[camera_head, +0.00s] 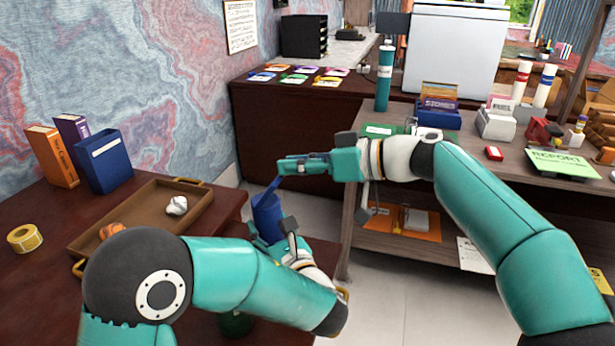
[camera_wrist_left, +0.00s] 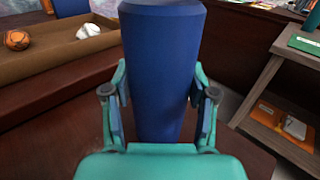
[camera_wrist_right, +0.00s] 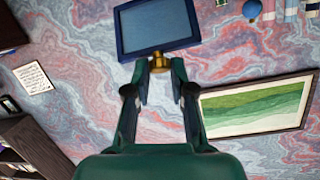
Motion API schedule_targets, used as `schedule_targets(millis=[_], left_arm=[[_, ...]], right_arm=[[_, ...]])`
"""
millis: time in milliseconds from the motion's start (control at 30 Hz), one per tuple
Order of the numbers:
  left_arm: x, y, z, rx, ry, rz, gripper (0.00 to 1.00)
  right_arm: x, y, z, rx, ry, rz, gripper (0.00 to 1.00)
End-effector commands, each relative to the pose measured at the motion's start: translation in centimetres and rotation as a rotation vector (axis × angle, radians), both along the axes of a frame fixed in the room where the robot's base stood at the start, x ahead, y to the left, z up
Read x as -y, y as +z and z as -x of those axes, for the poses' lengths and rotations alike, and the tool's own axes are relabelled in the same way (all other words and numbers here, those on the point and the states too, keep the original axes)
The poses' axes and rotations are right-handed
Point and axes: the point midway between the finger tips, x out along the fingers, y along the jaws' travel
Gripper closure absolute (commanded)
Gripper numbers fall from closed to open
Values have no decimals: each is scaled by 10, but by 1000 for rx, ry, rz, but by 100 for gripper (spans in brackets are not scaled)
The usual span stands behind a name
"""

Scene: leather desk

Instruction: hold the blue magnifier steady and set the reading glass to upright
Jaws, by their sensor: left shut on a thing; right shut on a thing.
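The blue magnifier (camera_head: 267,218) has a thick blue body that stands near the right edge of the brown desk. My left gripper (camera_head: 284,232) is shut around this body, which fills the middle of the left wrist view (camera_wrist_left: 163,75). The reading glass (camera_head: 272,187) shows nearly edge-on as a slanted blue strip above the body, tilted from upright. In the right wrist view it is a blue rectangular frame (camera_wrist_right: 157,27) with a brass knob (camera_wrist_right: 159,63). My right gripper (camera_head: 285,166) is shut on this knob. The joint between glass and body is not clear.
A brown tray (camera_head: 88,243) with a ball and a crumpled white item lies left of the magnifier. Upright books and a blue box (camera_head: 104,160) stand behind it. A tape roll (camera_head: 25,238) lies at far left. A shelf table (camera_head: 385,160) stands at right, past a floor gap.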

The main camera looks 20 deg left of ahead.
Motion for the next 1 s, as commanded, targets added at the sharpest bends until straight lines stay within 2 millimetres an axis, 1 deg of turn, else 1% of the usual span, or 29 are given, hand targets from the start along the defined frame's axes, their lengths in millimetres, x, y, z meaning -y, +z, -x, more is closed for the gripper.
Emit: schedule_targets(millis=[33, 233, 500, 667, 700, 767, 900, 967, 1000], left_arm=[[3, -4, -1, -13, -11, -2, 93], [3, -4, -1, -15, -12, -4, 93], [4, -4, -1, -14, -13, -4, 93], [4, -3, -1, -14, -13, -4, 91], [3, -3, -1, -13, -13, -4, 92], [3, -3, -1, -12, -11, -4, 92], [2, -2, -1, -8, -7, -3, 93], [2, -2, -1, -7, -6, -3, 93], [1, -2, 0, -6, -5, -2, 93]], right_arm=[[-8, 9, 4, 3, 10, -13, 100], [-26, 19, 5, 3, 11, -14, 100], [-47, 23, 5, 1, 12, -11, 100], [-55, 23, 5, -1, 13, -10, 100], [-54, 22, 4, -2, 12, -7, 98], [-53, 21, 4, -3, 11, -6, 88], [-53, 19, 2, -3, 9, -2, 64], [-52, 18, 2, -4, 8, -1, 54], [-52, 17, 1, -4, 8, 1, 53]])
